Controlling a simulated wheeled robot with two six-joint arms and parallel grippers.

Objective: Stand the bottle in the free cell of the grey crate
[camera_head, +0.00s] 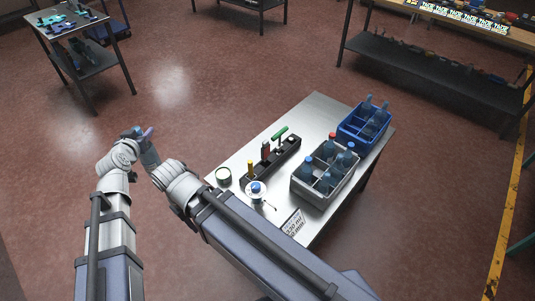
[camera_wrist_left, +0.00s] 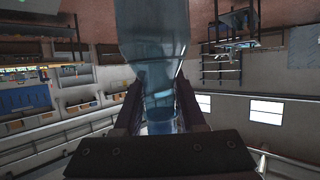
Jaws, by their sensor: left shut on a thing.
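My left gripper (camera_head: 138,133) is shut on the neck of a translucent blue bottle (camera_wrist_left: 152,35), well left of the table. In the left wrist view the bottle's wide body lies beyond the fingers and the narrower neck lies between them. In the head view the bottle (camera_head: 150,154) shows only small beside my arm links. The grey crate (camera_head: 305,192) stands on the table with several capped bottles in its cells, one cap red and the others blue. The bottles and walls partly hide which cell is empty.
A blue crate (camera_head: 347,137) with bottles stands behind the grey crate on the pale table (camera_head: 312,108). Open floor lies behind the table.

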